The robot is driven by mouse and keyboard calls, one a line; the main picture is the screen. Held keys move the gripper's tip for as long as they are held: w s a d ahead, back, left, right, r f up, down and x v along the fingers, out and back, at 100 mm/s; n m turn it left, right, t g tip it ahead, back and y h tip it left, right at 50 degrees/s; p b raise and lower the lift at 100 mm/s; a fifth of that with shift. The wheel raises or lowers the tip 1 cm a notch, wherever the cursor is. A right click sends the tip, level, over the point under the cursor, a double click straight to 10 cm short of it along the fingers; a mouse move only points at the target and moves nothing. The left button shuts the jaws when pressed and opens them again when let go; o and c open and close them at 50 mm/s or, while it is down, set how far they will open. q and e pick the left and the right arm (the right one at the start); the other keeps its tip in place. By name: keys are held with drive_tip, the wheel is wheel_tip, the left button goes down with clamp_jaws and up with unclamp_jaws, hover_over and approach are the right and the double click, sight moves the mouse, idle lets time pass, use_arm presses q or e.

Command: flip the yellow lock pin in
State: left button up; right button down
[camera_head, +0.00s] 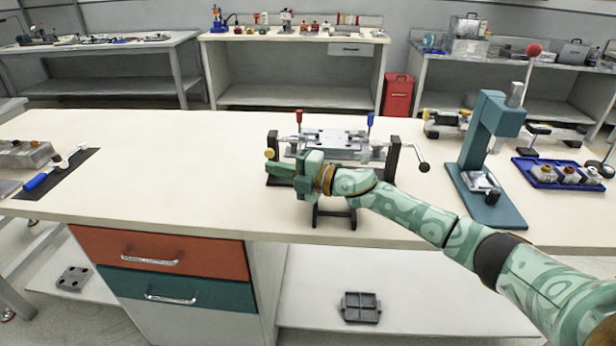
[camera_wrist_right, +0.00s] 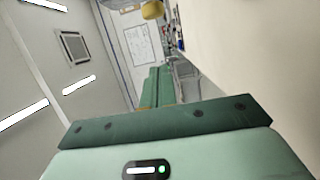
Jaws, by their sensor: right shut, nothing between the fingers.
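The yellow lock pin (camera_head: 269,153) shows as a small round knob at the left end of the track fixture (camera_head: 335,140) on the bench. In the right wrist view a yellow knob (camera_wrist_right: 152,10) is at the top edge, beyond the fingertips. My right gripper (camera_head: 274,170) is at the fixture's left front, its fingers pointing left, just below the yellow knob. It is shut and empty; its closed green fingers also show in the wrist view (camera_wrist_right: 156,88). Whether it touches the knob I cannot tell. The gripper and wrist hide part of the fixture's left front. My left gripper is not in view.
The fixture has a red-topped lever (camera_head: 299,116), a blue-topped lever (camera_head: 371,119) and a crank handle (camera_head: 422,160) at right. A teal press (camera_head: 490,135) and a blue tray (camera_head: 545,174) stand further right. The bench left of the fixture is clear up to a dark mat (camera_head: 75,167).

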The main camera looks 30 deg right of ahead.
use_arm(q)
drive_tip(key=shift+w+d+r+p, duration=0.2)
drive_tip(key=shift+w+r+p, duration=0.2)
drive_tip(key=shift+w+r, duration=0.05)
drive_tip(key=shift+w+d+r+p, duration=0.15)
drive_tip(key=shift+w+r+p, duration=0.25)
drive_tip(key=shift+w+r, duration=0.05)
use_arm(e)
drive_tip(key=v, duration=0.8)
drive_tip(key=shift+d+f, duration=0.3)
drive_tip(key=shift+d, duration=0.1)
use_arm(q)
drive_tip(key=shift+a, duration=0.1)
use_arm(e)
drive_tip(key=shift+w, duration=0.1)
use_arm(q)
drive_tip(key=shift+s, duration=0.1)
